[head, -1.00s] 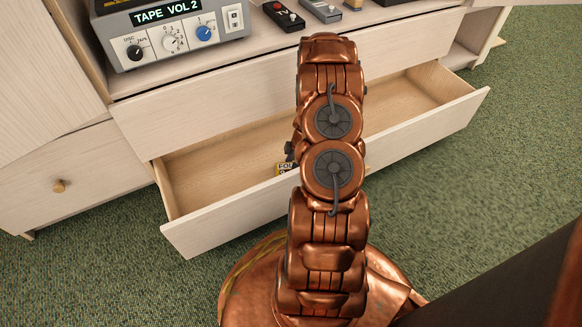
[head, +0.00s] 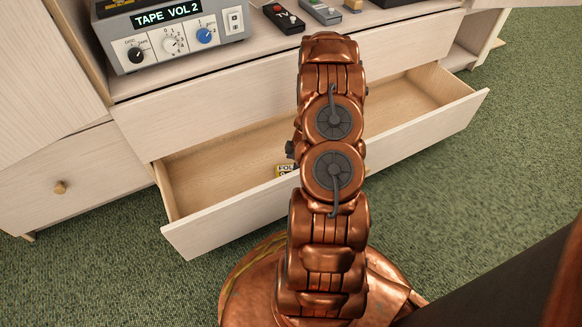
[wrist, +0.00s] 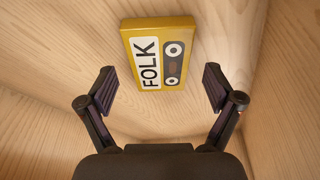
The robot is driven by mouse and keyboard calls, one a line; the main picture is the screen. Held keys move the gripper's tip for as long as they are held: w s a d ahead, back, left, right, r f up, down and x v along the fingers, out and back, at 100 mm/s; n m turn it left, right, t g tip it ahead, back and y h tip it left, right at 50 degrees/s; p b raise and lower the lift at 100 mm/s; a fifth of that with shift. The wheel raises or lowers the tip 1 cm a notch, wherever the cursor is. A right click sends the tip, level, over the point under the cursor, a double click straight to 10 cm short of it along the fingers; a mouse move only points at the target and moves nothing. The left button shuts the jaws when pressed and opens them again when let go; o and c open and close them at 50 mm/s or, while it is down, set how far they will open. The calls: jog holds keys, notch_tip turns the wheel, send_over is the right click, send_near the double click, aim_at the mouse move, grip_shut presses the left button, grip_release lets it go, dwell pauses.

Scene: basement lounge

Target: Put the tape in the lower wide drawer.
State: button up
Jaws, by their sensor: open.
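The tape is a yellow cassette marked FOLK (wrist: 160,55). It lies inside the open lower wide drawer (head: 215,225). In the head view only a small part of the tape (head: 284,169) shows beside my arm. In the wrist view my gripper (wrist: 158,85) is open, with its two fingers apart and nothing between their pads. The tape is just beyond the fingertips, in line with the gap, and apart from both fingers as far as I can tell. In the head view my arm hides the gripper and the drawer's middle.
The drawer's pale wooden walls surround the gripper closely. Above it is a shut wide drawer (head: 215,105). On the cabinet top stand a grey device reading TAPE VOL 2 (head: 175,35), a black remote-like box (head: 283,18) and a grey one (head: 321,12). Green carpet (head: 470,200) is clear at right.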

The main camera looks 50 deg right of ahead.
jog(key=p+v, duration=0.4)
jog(key=v, duration=0.7)
jog(key=a+r+m+g, duration=0.1)
jog(key=a+r+m, duration=0.1)
jog(key=a+r, duration=0.9)
jog(key=a+r+m+g, duration=0.2)
jog(key=a+r, duration=0.6)
jog(key=a, duration=0.5)
jog(key=s+a+r+m, duration=0.2)
jog(key=s+a+r, duration=0.1)
jog(key=s, duration=0.4)
jog(key=s+a+r+m+g+h, duration=0.1)
jog(key=s+a+r, duration=0.3)
jog(key=s, duration=0.3)
jog(key=s+a+r+m+g+h, duration=0.1)
jog(key=s+a+r+m, duration=0.1)
jog(key=s+a+r, duration=0.2)
jog(key=s, duration=0.3)
jog(key=shift+a+m, duration=0.3)
jog(key=shift+a, duration=0.05)
